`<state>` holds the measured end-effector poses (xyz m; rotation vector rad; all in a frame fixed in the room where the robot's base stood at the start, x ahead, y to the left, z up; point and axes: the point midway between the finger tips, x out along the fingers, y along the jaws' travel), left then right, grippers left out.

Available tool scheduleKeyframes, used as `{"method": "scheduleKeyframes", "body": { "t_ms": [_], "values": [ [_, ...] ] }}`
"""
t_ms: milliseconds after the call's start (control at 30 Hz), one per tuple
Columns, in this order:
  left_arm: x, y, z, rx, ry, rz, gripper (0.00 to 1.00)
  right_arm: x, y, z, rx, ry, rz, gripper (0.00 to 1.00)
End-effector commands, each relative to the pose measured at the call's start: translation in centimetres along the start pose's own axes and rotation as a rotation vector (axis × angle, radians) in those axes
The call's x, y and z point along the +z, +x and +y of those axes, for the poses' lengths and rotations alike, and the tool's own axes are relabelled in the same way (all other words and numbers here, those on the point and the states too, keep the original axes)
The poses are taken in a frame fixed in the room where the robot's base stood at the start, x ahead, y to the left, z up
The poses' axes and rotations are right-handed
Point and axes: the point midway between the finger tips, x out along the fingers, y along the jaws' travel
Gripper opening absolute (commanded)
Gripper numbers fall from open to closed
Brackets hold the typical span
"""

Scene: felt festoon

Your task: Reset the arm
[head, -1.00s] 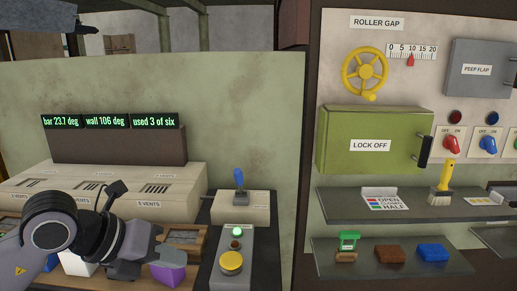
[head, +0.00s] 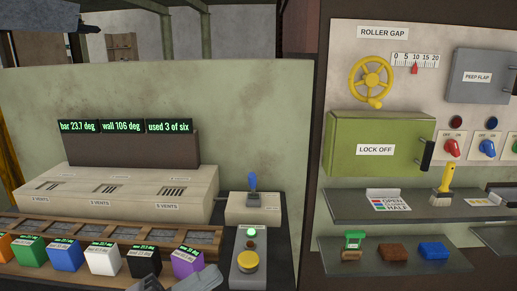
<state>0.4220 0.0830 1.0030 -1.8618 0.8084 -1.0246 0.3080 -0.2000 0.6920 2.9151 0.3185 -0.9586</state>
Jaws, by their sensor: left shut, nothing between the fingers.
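My left gripper (head: 170,284) shows only in part at the bottom edge of the head view, low in front of the black and purple blocks. It is shut and empty; most of the arm is out of frame. My right gripper is not in view. A row of coloured blocks stands before the slotted wooden rack (head: 105,233): orange (head: 12,249), green (head: 29,251), blue (head: 66,256), white (head: 102,260), black (head: 142,262) and purple (head: 186,264).
Vent boxes (head: 110,190) stand behind the rack under a green-lit display (head: 128,127). A blue lever (head: 252,181) and yellow button (head: 248,262) are right of it. Further right are a green LOCK OFF box (head: 378,150), yellow handwheel (head: 371,78) and shelves with a brush (head: 443,186).

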Motion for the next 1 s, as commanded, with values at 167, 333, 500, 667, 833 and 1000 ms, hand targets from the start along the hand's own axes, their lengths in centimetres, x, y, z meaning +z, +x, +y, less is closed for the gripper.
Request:
{"method": "scheduleKeyframes", "body": {
  "t_ms": [167, 333, 500, 667, 833, 1000],
  "values": [
    [4.8, -5.2, 2.4, -0.209, -0.357, -0.384, 0.0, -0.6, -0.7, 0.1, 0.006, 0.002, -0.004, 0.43],
    [7.6, -13.1, 9.2, -0.283, -0.69, -0.801, 0.0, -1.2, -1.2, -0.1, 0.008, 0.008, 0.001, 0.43],
    [6.0, -20.6, 17.0, -0.258, -0.982, -1.148, 0.0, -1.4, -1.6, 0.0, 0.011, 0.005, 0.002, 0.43],
    [3.6, -24.2, 21.1, -0.216, -1.138, -1.31, 0.0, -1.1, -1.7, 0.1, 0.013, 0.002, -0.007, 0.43],
    [2.7, -25.2, 22.3, -0.201, -1.185, -1.354, 0.0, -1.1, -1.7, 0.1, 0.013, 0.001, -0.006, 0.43],
    [2.8, -25.2, 22.3, -0.202, -1.184, -1.353, 0.0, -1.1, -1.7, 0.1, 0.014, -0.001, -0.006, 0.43]
  ]
}}
